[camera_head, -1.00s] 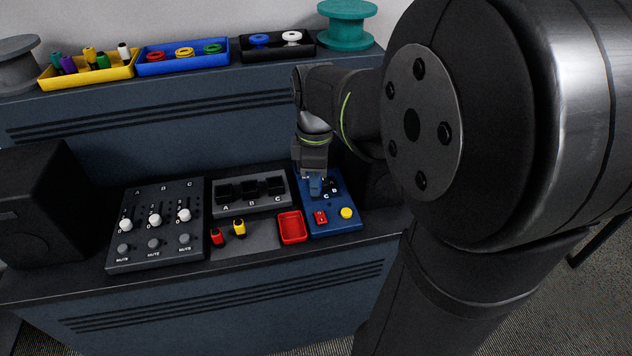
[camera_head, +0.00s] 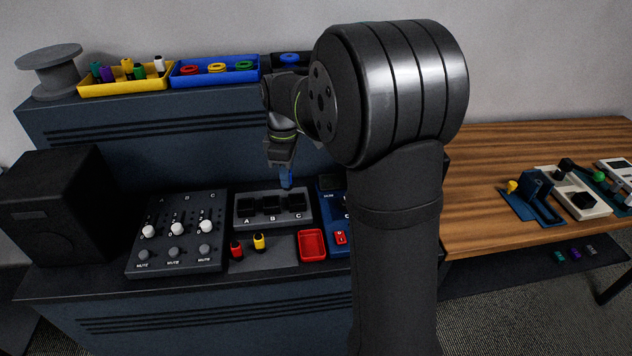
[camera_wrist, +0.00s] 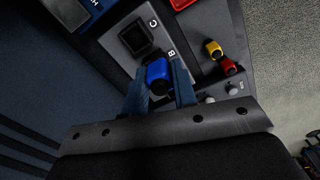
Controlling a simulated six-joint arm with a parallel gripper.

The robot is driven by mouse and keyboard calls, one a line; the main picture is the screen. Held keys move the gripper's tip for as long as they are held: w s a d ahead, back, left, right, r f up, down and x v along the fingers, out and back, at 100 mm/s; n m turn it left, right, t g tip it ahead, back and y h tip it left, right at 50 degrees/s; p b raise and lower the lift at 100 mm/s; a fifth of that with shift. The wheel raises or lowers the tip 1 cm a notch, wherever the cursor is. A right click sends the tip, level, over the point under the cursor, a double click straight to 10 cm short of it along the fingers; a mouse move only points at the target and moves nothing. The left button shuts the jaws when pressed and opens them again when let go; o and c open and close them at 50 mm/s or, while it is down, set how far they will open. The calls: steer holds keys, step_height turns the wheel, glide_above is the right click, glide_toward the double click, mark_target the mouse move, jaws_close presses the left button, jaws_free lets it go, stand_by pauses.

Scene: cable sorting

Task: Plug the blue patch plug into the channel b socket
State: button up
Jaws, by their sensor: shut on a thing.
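The blue patch plug (camera_head: 287,178) is held in my gripper (camera_head: 283,172), above the back edge of the grey socket panel (camera_head: 242,223). In the wrist view the blue plug (camera_wrist: 158,74) sits between the two fingers of my gripper (camera_wrist: 160,90). The panel has three dark sockets labelled A, B and C. The channel b socket (camera_head: 271,206) is the middle one in the head view. In the wrist view the C socket (camera_wrist: 136,38) shows beside the plug, the B label (camera_wrist: 172,53) is visible, and the B socket is largely hidden by the plug.
A fader panel (camera_head: 135,262) stands left of the socket panel. A red plug (camera_head: 236,250), a yellow plug (camera_head: 259,243) and a red tray (camera_head: 312,244) lie in front. A blue panel (camera_head: 332,186) on the right is partly hidden by my arm. A black speaker (camera_head: 60,205) stands far left.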

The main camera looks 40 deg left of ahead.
steer(key=shift+s+a+f, duration=0.2)
steer(key=shift+a+f, duration=1.05)
steer(key=shift+a, duration=0.25)
steer(key=shift+s+a+f, duration=0.15)
steer(key=shift+a+f, duration=1.1)
steer(key=shift+a, duration=0.2)
steer(key=shift+f, duration=0.25)
steer(key=shift+f, duration=0.5)
steer(key=shift+f, duration=1.65)
steer(key=o, duration=1.5)
steer(key=shift+o, duration=0.2)
steer(key=shift+r, duration=0.1)
